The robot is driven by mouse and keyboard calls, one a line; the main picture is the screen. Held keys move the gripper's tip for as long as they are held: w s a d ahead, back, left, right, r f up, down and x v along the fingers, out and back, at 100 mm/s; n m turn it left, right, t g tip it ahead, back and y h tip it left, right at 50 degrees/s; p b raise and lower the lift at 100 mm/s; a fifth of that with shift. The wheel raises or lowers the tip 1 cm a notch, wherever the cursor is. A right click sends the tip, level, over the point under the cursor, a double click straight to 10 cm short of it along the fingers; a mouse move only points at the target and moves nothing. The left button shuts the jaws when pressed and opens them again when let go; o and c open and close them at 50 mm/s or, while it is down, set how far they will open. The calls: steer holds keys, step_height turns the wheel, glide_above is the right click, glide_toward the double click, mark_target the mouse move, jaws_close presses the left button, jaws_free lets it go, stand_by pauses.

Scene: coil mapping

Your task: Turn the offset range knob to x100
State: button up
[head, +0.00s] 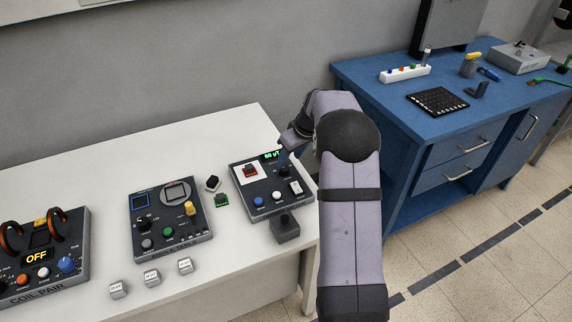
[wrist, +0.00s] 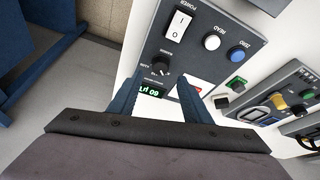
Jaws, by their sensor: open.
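A dark round knob (wrist: 160,65) with a pale pointer line sits on the grey meter box (head: 242,181), beside the green-lit display (wrist: 152,90). Its printed markings are too small to read, so I cannot confirm its setting. My gripper (wrist: 158,76) is open and empty, its two blue fingers pointing at the knob from either side in the wrist view. I cannot tell whether they touch it. In the head view my gripper (head: 284,157) is over the box's upper right part, and my arm stands just to the right.
The box also bears a white power switch (wrist: 179,26), a white button (wrist: 211,42) and a blue button (wrist: 238,54). Left of it stand the angle table box (head: 187,246) and coil pair box (head: 42,285). A blue bench (head: 395,110) stands at the right.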

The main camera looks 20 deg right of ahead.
mark_target(285, 167)
steer(key=shift+p+x, duration=0.8)
steer(key=shift+x, duration=2.25)
steer(key=c, duration=1)
